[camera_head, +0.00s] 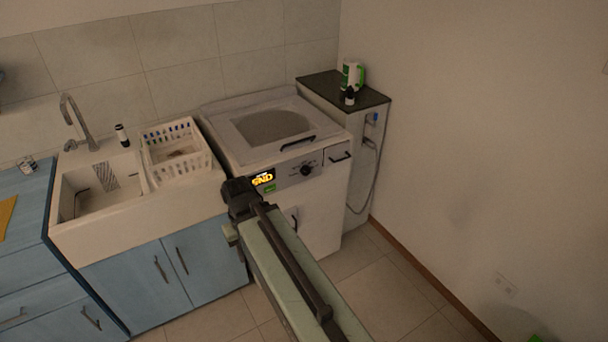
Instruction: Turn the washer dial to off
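The washer (330,205) is a white machine against the back wall, right of the sink. Its dial (306,170) is a small round black knob on the grey front panel. The dial's exact pointer position is too small to read. Left of it, a display (263,179) shows lit orange characters above a small green patch. My arm reaches up from the lower right. My gripper (238,200), at its dark far end, appears in front of the panel's left end, left of the dial and apart from it in the picture. Its fingers cannot be made out.
A white sink (95,195) and a white basket (175,150) stand left of the washer, above blue cabinets (135,285). A narrow cabinet with a dark top (320,84) bears a green-and-white container (352,75) and a dark bottle (349,96).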

